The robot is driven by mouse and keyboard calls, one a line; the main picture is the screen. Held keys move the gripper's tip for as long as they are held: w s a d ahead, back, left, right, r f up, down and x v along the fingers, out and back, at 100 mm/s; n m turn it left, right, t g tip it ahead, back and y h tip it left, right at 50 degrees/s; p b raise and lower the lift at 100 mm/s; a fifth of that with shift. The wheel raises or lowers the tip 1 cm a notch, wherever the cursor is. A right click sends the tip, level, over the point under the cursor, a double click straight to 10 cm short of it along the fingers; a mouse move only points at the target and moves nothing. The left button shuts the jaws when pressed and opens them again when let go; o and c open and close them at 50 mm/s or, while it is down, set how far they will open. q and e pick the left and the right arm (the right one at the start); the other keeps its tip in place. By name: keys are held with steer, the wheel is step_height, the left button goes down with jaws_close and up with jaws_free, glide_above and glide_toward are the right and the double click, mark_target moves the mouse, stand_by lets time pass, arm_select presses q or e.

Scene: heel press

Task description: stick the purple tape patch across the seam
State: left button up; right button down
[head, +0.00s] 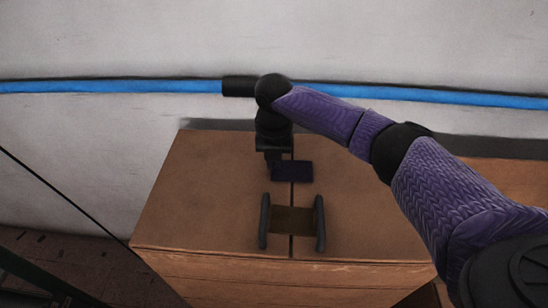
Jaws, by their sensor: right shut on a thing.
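The purple tape patch (298,171) is a small dark flat rectangle over the top of the brown box (195,200). My right gripper (273,164) points down and is shut on the patch near its left end. The seam (291,195) is a dark line running front to back along the box top, and the patch lies over its line. I cannot tell whether the patch touches the box or is held just above it. My left gripper is not in view.
A white wall with a blue stripe (150,87) stands behind. The box top is clear to the left.

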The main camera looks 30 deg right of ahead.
steer(key=shift+f, duration=0.3)
stand_by(0.5)
steer(key=shift+f, duration=0.1)
stand_by(1.0)
steer(key=shift+c, duration=1)
jaws_free()
step_height(320, 180, up, 5)
steer(key=p, duration=0.5)
step_height(320, 180, up, 2)
steer(key=shift+r+p, duration=0.15)
steer(key=shift+p, duration=1.05)
